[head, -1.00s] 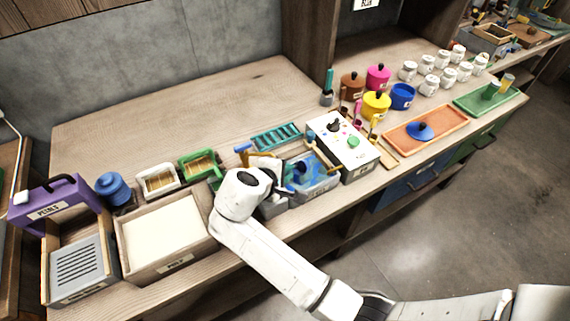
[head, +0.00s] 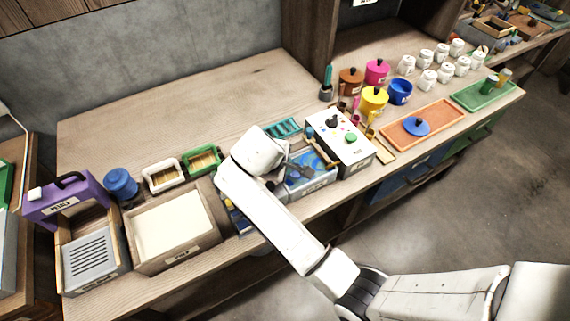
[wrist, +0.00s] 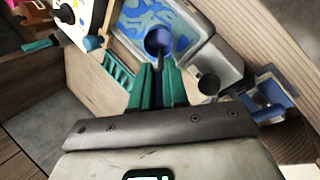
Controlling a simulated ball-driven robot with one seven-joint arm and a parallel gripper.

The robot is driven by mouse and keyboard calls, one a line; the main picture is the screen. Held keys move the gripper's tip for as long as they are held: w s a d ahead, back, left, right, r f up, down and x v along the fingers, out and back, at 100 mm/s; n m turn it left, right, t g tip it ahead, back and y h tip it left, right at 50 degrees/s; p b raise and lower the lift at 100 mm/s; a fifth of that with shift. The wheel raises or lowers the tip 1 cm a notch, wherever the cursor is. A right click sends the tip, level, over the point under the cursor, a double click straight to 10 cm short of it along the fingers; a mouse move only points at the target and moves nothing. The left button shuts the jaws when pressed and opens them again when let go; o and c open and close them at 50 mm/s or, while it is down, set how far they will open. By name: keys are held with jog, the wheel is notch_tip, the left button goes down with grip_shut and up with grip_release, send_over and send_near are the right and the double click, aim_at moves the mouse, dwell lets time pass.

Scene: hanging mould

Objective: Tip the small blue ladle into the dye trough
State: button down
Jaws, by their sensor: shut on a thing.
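The blue ladle shows in the wrist view, its round cup (wrist: 158,42) just beyond my fingertips. My gripper (wrist: 157,72) has teal fingers shut on the ladle's handle. The cup is over the dye trough (wrist: 205,48), a grey tub with swirled light and dark blue inside. I cannot tell how far the cup is tilted or what it holds. In the head view the dye trough (head: 318,184) sits near the counter's front edge, and my arm's wrist hides its left side and most of the gripper.
A white box with knobs (head: 356,149) stands right of the trough. A teal rack (head: 283,128) lies behind it. A wide pulp tub (head: 148,265) and small green (head: 190,171) and white trays are to the left. Lidded pots stand at right. The back left counter is clear.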

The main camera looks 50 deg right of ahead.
jog(key=shift+r+y, duration=0.15)
jog(key=shift+y, duration=0.55)
jog(key=y, duration=0.1)
jog(key=r+g+y, duration=0.1)
jog(key=y, duration=0.1)
jog(key=shift+d, duration=0.1)
jog(key=shift+r+y, duration=0.1)
jog(key=shift+y, duration=0.6)
